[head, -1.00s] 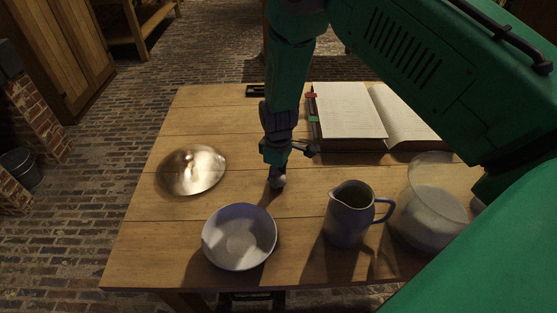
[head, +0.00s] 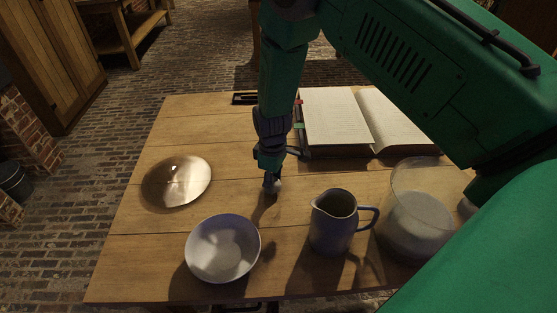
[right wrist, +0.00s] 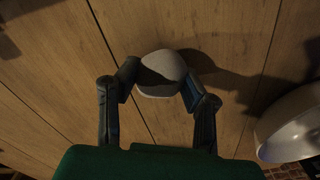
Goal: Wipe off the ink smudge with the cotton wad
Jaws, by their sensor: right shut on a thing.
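My right gripper (head: 271,180) points down over the middle of the table. It is shut on the cotton wad (head: 272,188), a small pale rounded lump. In the right wrist view the wad (right wrist: 160,74) sits between the two fingertips above the wooden boards, with shadow beside it. I cannot tell whether it touches the wood. A shiny round metal-looking disc (head: 177,183) lies to the left of the gripper. I cannot make out the ink smudge in either view; shadow or the gripper may hide it. My left gripper is not in view.
On the table (head: 130,255) a white bowl (head: 222,248) stands in front of the gripper and a grey-blue jug (head: 334,225) to the right. A glass jar (head: 415,215) is beyond the jug. An open book (head: 335,118) lies behind. Bare wood separates disc and gripper.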

